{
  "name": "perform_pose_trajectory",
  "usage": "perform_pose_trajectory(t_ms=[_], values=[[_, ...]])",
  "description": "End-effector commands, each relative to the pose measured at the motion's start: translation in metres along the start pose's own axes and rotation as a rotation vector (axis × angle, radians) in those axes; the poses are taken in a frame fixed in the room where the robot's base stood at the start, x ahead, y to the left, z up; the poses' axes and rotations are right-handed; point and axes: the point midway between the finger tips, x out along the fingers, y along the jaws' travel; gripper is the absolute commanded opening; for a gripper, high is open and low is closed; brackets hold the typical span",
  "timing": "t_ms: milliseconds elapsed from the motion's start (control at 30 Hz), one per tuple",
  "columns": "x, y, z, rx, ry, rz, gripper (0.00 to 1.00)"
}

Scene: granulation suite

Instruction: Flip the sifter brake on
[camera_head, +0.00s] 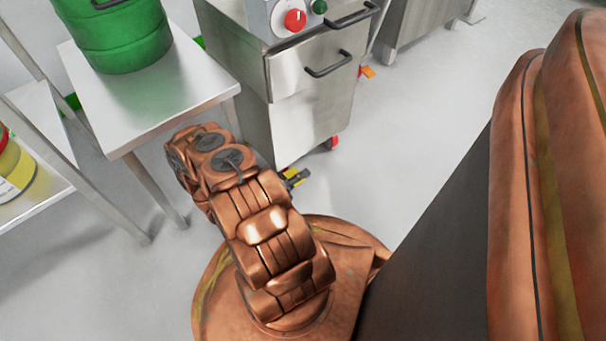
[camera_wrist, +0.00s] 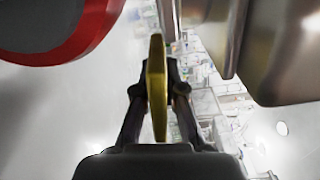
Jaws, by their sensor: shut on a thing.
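The stainless steel machine on casters, which I take for the sifter (camera_head: 312,110), stands at the top centre of the head view. In the wrist view my gripper (camera_wrist: 160,90) has its two dark fingers shut on a thin yellow lever (camera_wrist: 157,85), which I take for the brake. The lever stands upright between the fingertips. A red-rimmed dark wheel (camera_wrist: 60,35) is close by at the upper left. In the head view my gripper (camera_head: 297,178) is low by the machine's bottom edge, partly hidden by my arm, with a bit of yellow beside it.
A steel table (camera_head: 190,95) with a green drum (camera_head: 115,35) stands left of the machine. A shelf (camera_head: 45,185) with a yellow container (camera_head: 14,170) is at the far left. Another red caster (camera_head: 332,143) and an orange tab (camera_head: 368,72) show along the machine's base. Floor at right is clear.

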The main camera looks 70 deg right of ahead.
Motion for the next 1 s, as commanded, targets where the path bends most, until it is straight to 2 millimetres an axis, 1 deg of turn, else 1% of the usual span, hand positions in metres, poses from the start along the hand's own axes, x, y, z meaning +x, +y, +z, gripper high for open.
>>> perform_pose_trajectory(t_ms=[100, 333, 833, 867, 1000], values=[[-0.0004, 0.0036, 0.0001, 0.063, 0.000, 0.001, 0.00], [-0.0005, 0.0065, 0.0009, 0.142, -0.001, 0.001, 0.00], [-0.0005, 0.0077, 0.0013, 0.164, -0.002, 0.002, 0.00], [-0.0005, 0.0078, 0.0013, 0.164, -0.002, 0.002, 0.10], [-0.0004, 0.0076, 0.0011, 0.163, -0.002, 0.002, 0.25]])
